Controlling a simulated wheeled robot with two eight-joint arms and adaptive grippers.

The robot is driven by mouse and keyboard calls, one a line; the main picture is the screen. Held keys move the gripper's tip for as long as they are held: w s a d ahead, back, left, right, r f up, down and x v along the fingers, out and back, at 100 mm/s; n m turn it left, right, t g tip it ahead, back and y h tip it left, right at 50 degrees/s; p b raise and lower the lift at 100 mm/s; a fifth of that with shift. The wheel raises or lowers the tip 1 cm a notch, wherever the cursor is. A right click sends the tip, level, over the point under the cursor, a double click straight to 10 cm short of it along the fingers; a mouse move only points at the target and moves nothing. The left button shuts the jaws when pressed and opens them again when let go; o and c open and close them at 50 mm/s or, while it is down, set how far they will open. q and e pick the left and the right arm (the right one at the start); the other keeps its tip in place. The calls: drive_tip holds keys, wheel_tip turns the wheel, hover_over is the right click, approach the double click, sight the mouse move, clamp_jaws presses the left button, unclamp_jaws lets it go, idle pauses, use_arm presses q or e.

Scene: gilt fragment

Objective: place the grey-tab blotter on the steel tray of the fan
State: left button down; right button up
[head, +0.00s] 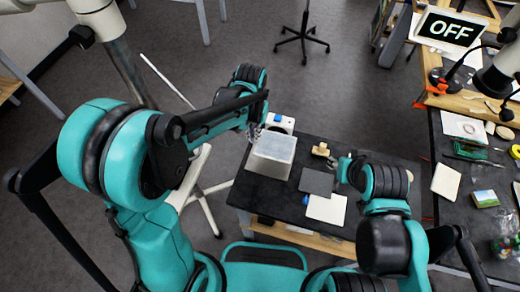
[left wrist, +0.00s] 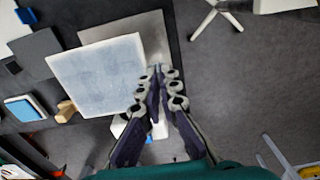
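The grey-tab blotter (left wrist: 97,65) is a pale bluish-white square sheet over the steel tray (left wrist: 158,28), overlapping much of it in the left wrist view. In the head view the pale sheet (head: 274,147) covers the tray top. My left gripper (left wrist: 163,72) has its fingertips close together at the blotter's right edge, apparently pinching the tab, which they mostly hide. In the head view this gripper (head: 254,131) is at the sheet's upper left corner. The fan's white body (head: 282,123) with a blue knob stands behind. My right gripper (head: 338,162) is mostly hidden behind its wrist.
A dark grey square (head: 317,182), a white sheet (head: 327,209) with a blue tab and a small wooden piece (head: 320,150) lie right of the tray. A lit OFF sign (head: 452,30) stands over the cluttered right bench. Open floor lies beyond the table's left edge.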

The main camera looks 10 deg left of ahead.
use_arm(q)
drive_tip(key=b, duration=0.2)
hover_over(253, 150)
drive_tip(key=s, duration=0.2)
drive_tip(key=f, duration=0.5)
drive_tip(key=shift+w+d+f, duration=0.1)
drive_tip(key=shift+w+d, duration=0.1)
drive_tip(key=shift+d, duration=0.05)
drive_tip(key=shift+d+f, duration=0.1)
drive_tip(key=shift+f, duration=0.1)
wheel_tip(253, 150, down, 3)
drive_tip(key=shift+f+b, duration=0.15)
drive_tip(key=shift+b, duration=0.2)
drive_tip(key=shift+f, duration=0.15)
drive_tip(key=shift+f, duration=0.25)
drive_tip(key=c, duration=1.7)
unclamp_jaws()
drive_tip(key=shift+r, duration=0.1)
